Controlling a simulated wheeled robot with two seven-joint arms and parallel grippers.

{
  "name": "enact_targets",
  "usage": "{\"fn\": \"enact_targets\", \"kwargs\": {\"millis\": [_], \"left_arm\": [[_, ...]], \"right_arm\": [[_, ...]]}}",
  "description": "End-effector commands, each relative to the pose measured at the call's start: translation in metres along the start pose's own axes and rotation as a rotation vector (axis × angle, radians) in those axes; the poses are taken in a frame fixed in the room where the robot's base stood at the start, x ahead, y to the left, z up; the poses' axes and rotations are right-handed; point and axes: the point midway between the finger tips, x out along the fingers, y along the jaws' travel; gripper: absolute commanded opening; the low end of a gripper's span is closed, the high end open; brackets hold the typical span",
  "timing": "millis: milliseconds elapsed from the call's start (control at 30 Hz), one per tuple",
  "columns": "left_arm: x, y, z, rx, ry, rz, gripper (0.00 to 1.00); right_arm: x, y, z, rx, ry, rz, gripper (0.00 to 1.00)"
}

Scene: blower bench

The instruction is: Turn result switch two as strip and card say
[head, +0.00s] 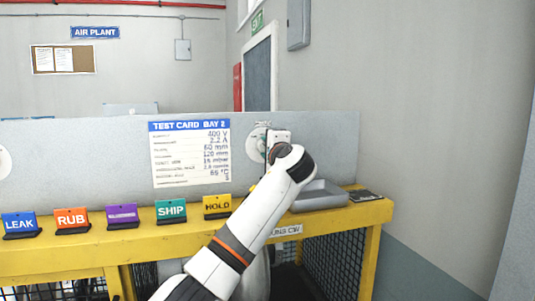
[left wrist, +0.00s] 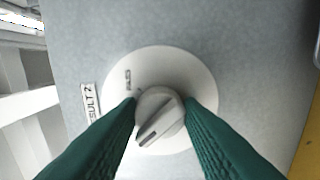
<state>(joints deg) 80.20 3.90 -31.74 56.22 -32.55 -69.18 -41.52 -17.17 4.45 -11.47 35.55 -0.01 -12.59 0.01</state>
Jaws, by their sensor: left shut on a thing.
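The result switch two is a grey knob (left wrist: 158,118) on a round white dial plate (left wrist: 195,75), beside a label (left wrist: 91,104) ending "SULT 2". My left gripper (left wrist: 161,104) has its two green fingers on either side of the knob, shut on it. The knob's slot mark points toward the lower left of the picture. In the head view the dial plate (head: 254,142) shows partly behind my left gripper. The white test card (head: 190,155), headed "TEST CARD BAY 2", is on the grey panel. A strip (head: 287,230) on the bench front reads "URNS CW"; my arm hides its left end. My right gripper is out of view.
A yellow bench (head: 140,243) carries a row of coloured signs, among them LEAK (head: 20,224), RUB (head: 71,219), SHIP (head: 171,210) and HOLD (head: 217,205). A grey tray (head: 320,196) stands right of my arm, with a dark flat item (head: 364,196) beyond it.

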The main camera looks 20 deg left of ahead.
Motion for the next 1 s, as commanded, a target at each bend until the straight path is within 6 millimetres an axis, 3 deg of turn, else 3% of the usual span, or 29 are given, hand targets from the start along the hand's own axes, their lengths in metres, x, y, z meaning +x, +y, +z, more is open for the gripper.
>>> {"fn": "enact_targets", "kwargs": {"millis": [600,633,767,1000], "left_arm": [[0.0003,-0.0057,0.0011,-0.048,0.001,-0.012,0.1],[0.0003,-0.0057,0.0011,-0.047,0.001,-0.012,0.35],[0.0002,-0.0045,0.001,-0.047,0.001,-0.009,0.55],[0.0,-0.0023,0.0004,-0.048,0.001,-0.005,0.55]], "right_arm": [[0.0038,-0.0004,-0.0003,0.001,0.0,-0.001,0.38],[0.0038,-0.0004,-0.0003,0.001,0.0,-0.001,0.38],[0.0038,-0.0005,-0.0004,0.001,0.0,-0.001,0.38],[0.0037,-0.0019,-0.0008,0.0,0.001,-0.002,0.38]]}}
